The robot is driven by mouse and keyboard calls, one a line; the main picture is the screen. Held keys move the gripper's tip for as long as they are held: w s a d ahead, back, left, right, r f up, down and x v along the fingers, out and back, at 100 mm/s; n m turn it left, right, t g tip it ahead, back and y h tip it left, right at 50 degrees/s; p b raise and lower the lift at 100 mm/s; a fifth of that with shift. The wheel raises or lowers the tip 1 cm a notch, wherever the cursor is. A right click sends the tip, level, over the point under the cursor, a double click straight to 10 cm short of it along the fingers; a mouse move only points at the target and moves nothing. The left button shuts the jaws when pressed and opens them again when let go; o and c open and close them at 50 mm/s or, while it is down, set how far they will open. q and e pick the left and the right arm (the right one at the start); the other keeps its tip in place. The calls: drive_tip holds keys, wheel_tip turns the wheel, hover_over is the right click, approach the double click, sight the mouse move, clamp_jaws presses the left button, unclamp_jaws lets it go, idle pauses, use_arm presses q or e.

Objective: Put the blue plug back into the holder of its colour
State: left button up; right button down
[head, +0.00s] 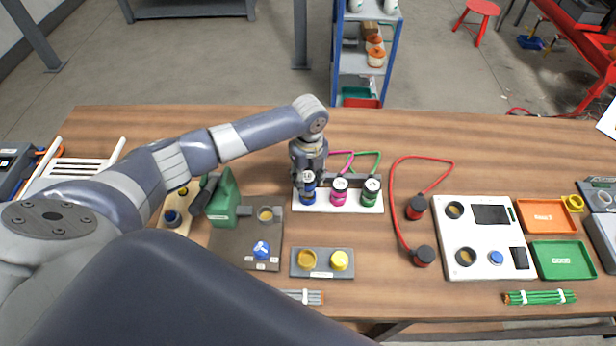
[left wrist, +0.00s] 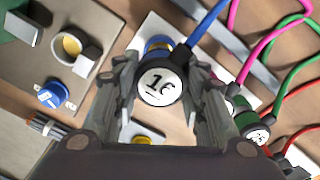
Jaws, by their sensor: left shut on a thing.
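The blue plug (head: 308,190) is upright at the left end of the white holder base (head: 325,208). My left gripper (head: 308,170) reaches down from above and is shut on the blue plug, with a finger on each side. A blue and brass ring (left wrist: 158,43) shows just behind the plug. I cannot tell whether the plug is seated or just above its holder. My right gripper is not in view.
The pink plug (head: 339,192) and green plug (head: 371,192) stand close to the right on the same base, with looping cables behind. A green block (head: 224,200) stands to the left. A red cable (head: 393,190) loops to the right.

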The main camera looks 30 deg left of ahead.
use_arm(q)
drive_tip(key=shift+f+b, duration=0.8)
drive_tip(key=shift+f, duration=0.65)
drive_tip(key=o, duration=1.2)
drive_tip(key=shift+o, duration=0.2)
drive_tip(key=shift+r, duration=0.1)
wheel_tip(320, 180, up, 12)
drive_tip(key=shift+f, duration=0.1)
